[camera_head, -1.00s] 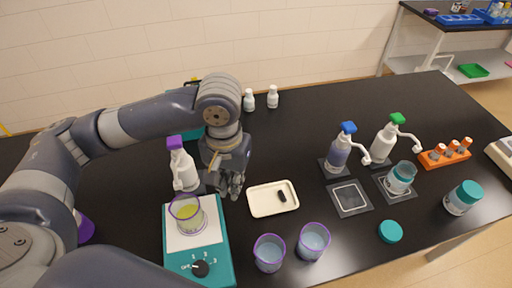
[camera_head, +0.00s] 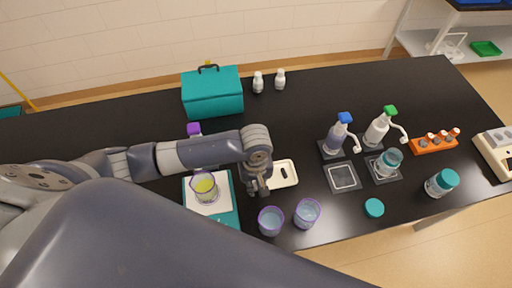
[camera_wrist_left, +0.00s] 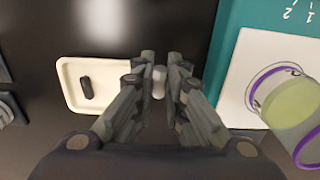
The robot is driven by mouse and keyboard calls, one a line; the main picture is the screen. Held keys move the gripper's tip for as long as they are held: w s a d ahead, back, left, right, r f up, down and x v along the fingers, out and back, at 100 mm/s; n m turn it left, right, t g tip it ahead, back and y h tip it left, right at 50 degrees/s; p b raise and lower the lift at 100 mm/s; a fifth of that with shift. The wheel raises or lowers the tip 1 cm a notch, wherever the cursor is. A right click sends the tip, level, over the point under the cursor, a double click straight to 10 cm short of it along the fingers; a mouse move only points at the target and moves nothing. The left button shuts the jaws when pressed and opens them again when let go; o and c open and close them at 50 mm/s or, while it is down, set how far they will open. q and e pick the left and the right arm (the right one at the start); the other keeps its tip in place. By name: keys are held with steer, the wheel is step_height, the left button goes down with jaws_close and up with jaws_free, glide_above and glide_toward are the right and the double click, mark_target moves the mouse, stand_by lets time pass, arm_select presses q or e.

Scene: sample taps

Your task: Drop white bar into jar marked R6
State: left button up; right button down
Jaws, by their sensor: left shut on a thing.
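My left gripper (camera_head: 260,188) is just left of the cream tray (camera_head: 290,180) in the head view. In the left wrist view the gripper (camera_wrist_left: 159,85) is shut on a small white bar (camera_wrist_left: 159,73), beside the tray (camera_wrist_left: 70,72). A black bar (camera_wrist_left: 86,87) lies in the tray. An open-topped jar (camera_head: 388,165) stands on a framed dark pad at the right. A second jar (camera_head: 440,184) with a teal lid stands further right. I cannot read R6 on either jar. My right gripper is not in view.
Two purple-rimmed beakers (camera_head: 270,222) (camera_head: 307,213) stand in front of the tray. A teal hotplate (camera_head: 228,213) carries a beaker of yellow liquid (camera_head: 205,188). Bottles with blue (camera_head: 337,137) and green (camera_head: 379,128) tops stand behind the pads. A loose teal lid (camera_head: 374,208) lies in front.

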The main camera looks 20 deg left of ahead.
arm_select(q)
steer(key=w+a, duration=0.1)
steer(key=w, duration=0.2)
steer(key=w+a, duration=0.1)
steer(key=w, duration=0.2)
steer(key=w+a+f+b, duration=0.1)
steer(key=w, duration=0.1)
steer(key=shift+w+f, duration=0.1)
steer(key=shift+w, duration=0.3)
steer(key=w+b, duration=0.1)
steer(key=b, duration=0.1)
steer(key=w+a+b, duration=0.1)
steer(key=shift+w+f+b, duration=0.25)
steer(key=shift+w+b, duration=0.1)
steer(key=shift+b, duration=0.05)
steer(key=shift+w+a+r+b, duration=0.15)
steer(key=shift+w+a+b, duration=0.15)
steer(key=shift+w+b, duration=0.3)
steer(key=shift+w+a+b, duration=0.1)
steer(key=shift+w+b, duration=0.15)
steer(key=shift+b, duration=0.05)
step_height(320, 180, down, 4)
steer(key=b, duration=0.5)
steer(key=shift+w+r, duration=0.1)
steer(key=shift+r, duration=0.2)
steer(key=o, duration=0.7)
